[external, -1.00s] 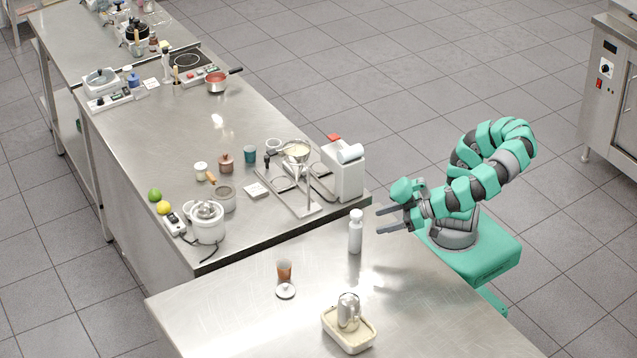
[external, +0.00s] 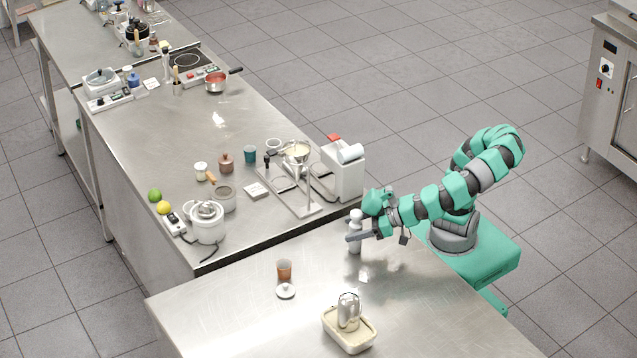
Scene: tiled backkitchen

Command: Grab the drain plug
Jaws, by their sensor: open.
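No part is clearly marked as the drain plug. A small round whitish disc with a raised middle (external: 285,291) lies flat on the near steel table, and it may be the plug. My gripper (external: 352,238) is open, low over the table's far edge, at the white bottle (external: 355,217). One finger crosses in front of the bottle's body; I cannot tell whether it touches. The other finger is not clear. The disc is well to the left of and nearer the camera than my gripper.
An orange-brown cup (external: 284,269) stands just behind the disc. A cream tub (external: 349,335) holding a metal vessel (external: 348,310) stands at the front. The far counter (external: 150,145) carries a white machine (external: 343,172), pots and jars. The table's left part is clear.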

